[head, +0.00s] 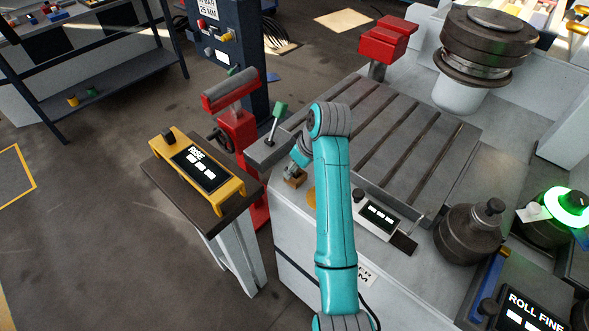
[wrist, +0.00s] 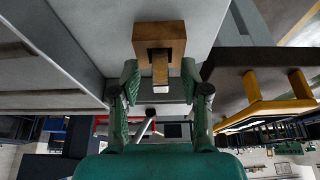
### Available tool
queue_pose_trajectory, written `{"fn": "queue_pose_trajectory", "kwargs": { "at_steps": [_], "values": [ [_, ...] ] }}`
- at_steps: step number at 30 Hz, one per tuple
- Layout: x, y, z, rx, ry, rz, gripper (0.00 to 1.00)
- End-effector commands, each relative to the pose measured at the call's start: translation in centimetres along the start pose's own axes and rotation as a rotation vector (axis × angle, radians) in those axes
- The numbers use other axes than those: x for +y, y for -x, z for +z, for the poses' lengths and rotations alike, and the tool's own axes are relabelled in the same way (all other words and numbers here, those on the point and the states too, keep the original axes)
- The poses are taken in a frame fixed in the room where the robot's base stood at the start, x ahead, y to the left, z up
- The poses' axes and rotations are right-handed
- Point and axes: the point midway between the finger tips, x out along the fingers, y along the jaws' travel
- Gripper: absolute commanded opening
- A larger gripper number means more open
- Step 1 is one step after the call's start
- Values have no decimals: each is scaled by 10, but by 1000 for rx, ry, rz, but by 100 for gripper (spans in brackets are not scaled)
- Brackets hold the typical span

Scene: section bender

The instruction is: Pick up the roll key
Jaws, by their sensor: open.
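A brown block with a short, paler stem (wrist: 160,72) shows in the wrist view; it looks like the roll key, though I cannot be sure. The stem's pale end points toward my gripper (wrist: 160,98). My gripper is open, with one green finger on each side of the stem and visible gaps between. In the head view the small brown piece (head: 295,180) sits at the left edge of the grey machine, just below my gripper (head: 299,160), which is mostly hidden by my teal arm. I cannot tell whether the fingers touch anything.
A yellow-framed RISE panel (head: 198,170) stands on a dark-topped stand to the left. A red clamp-like post (head: 236,125) and a green-knobbed lever (head: 277,120) stand close by. The slotted grey bed (head: 410,135) lies to the right, with a small white panel (head: 379,215) at its front.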

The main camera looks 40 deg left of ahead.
Motion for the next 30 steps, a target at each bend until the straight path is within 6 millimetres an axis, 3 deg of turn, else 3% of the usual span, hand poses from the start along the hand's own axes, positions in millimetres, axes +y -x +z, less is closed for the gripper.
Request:
{"fn": "queue_pose_trajectory", "kwargs": {
  "at_steps": [1, 6, 20, 30],
  "values": [
    [0, 0, 0, 0, 0, 0, 43],
    [0, 0, 0, 0, 0, 0, 1],
    [0, 8, -4, 1, 1, 0, 0],
    [0, 63, -27, 2, 1, 1, 0]
  ]
}}
